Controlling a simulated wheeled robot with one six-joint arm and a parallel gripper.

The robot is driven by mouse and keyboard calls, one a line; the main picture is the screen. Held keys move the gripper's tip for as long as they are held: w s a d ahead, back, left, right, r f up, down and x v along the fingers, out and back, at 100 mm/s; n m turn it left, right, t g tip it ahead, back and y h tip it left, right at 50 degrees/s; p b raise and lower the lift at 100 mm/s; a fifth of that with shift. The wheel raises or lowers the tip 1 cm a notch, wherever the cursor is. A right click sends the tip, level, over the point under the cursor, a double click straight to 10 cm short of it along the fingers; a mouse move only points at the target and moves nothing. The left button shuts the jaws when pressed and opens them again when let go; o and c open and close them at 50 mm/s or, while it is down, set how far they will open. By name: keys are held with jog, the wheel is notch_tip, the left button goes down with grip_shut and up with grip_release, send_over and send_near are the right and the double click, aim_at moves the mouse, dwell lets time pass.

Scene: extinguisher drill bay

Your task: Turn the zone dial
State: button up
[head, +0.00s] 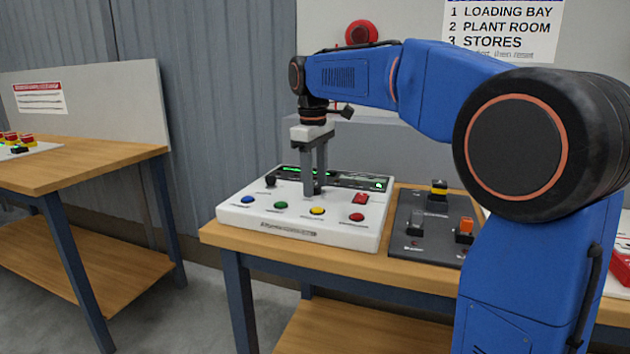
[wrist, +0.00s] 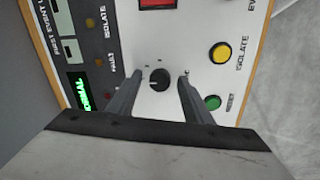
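The zone dial (wrist: 160,79) is a small black round knob on the white control panel (head: 298,230). In the wrist view it sits between the two fingers of my gripper (wrist: 161,74), with a visible gap on each side. In the head view my gripper (head: 314,192) points straight down over the middle of the panel, and its fingers largely hide the dial. The gripper is open and holds nothing. Whether the fingertips are level with the dial or above it is hard to tell.
The panel carries blue (head: 248,200), green (head: 281,206), yellow (head: 317,211) and red (head: 357,217) buttons, a red switch (head: 360,199), a black knob (head: 270,181) and a lit green display (wrist: 84,91). A dark switch box (head: 428,225) stands close on the right.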

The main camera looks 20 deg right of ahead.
jog(key=shift+r, duration=0.1)
notch_tip(320, 180, up, 17)
jog(key=shift+s+a, duration=0.4)
dwell(0.4)
